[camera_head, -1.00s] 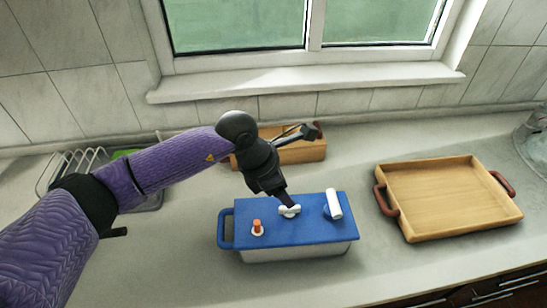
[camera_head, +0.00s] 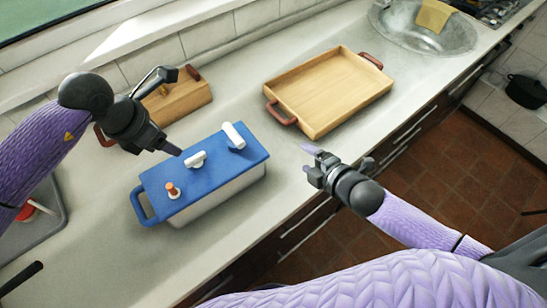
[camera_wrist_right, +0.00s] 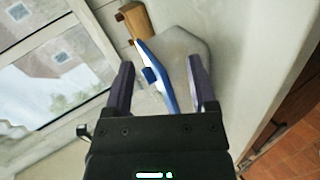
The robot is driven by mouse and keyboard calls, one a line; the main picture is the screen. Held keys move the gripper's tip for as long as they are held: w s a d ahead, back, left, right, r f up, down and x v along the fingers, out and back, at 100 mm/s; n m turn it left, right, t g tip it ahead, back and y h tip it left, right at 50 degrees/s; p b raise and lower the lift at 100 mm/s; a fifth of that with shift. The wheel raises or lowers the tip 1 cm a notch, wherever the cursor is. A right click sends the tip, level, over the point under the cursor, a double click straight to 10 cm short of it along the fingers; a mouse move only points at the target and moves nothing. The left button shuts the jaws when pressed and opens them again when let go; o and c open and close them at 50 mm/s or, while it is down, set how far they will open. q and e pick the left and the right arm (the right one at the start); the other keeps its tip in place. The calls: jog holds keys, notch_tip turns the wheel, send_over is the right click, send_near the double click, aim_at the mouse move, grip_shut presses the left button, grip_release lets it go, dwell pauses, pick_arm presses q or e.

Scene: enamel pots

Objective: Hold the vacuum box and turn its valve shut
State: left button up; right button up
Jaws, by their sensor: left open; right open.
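The vacuum box (camera_head: 228,187) stands on the counter, with a pale body and a blue lid (camera_head: 205,178). The lid carries a white winged valve (camera_head: 195,160) in its middle, an orange-topped knob (camera_head: 172,190) and a white cylinder (camera_head: 234,135). A blue handle (camera_head: 139,207) is at its left end. My left gripper (camera_head: 177,151) is open, its tip beside the valve; contact cannot be told. My right gripper (camera_head: 308,158) is open and empty, right of the box and apart from it. In the right wrist view the blue lid (camera_wrist_right: 157,78) shows edge-on between the fingers.
A wooden tray (camera_head: 326,128) with red-brown handles lies behind and right of the box. A grey rack (camera_head: 40,232) is at the left. A sink (camera_head: 420,30) is at the far right. Counter between box and tray is clear.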

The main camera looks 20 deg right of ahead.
aim_at(245, 146)
jog(key=s+a+r+n+y, duration=0.25)
jog(key=a+r+n, duration=0.5)
jog(key=n, duration=0.75)
jog(key=shift+y, duration=0.45)
jog(key=x, duration=1.1)
jog(key=shift+s+a+f, duration=0.1)
jog(key=shift+a+f, duration=0.35)
grip_shut()
